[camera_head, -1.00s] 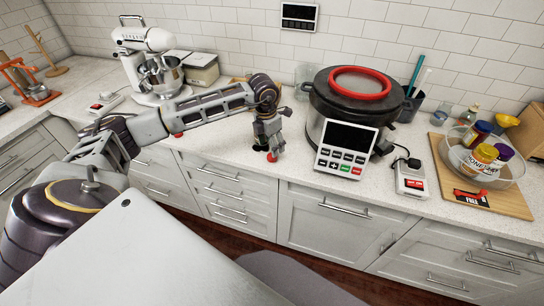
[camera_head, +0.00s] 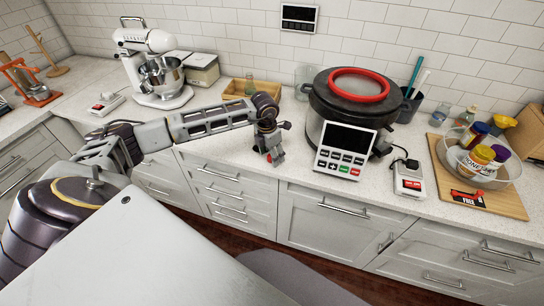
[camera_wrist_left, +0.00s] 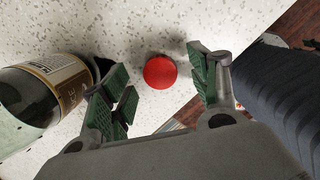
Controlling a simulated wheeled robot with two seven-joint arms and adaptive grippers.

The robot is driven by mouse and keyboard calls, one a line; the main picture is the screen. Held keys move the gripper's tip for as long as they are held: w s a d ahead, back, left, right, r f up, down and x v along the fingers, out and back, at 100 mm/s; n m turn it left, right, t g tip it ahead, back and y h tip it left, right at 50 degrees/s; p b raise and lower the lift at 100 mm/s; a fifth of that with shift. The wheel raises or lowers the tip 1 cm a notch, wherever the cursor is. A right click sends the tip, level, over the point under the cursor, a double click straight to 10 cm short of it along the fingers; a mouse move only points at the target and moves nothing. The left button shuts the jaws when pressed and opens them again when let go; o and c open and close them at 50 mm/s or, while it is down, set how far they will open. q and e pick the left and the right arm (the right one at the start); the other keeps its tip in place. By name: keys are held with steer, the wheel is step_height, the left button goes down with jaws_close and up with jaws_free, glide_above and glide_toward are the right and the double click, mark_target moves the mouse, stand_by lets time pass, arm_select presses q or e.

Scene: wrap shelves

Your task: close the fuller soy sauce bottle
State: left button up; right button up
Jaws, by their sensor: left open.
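My left gripper (camera_head: 268,146) is low over the counter's front part in the head view. In the left wrist view its two green-padded fingers are open and apart. A round red cap (camera_wrist_left: 160,72) lies between and beyond the fingertips, with no finger seen touching it. A glass bottle (camera_wrist_left: 62,84) with a tan label and dark content is beside the left finger, cut off by the picture edge. Its top is not clearly visible. In the head view the gripper hides most of this spot. Another bottle (camera_head: 249,86) stands in the wooden tray at the back. My right gripper is not in view.
A black cooker with a red ring (camera_head: 358,84) and a keypad panel (camera_head: 342,150) stand right of my gripper. A wooden tray (camera_head: 232,90) and a stand mixer (camera_head: 150,60) are behind and left. The counter's front edge is close to the gripper.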

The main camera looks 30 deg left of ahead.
arm_select(q)
steer(key=shift+f, duration=0.35)
steer(key=c, duration=0.8)
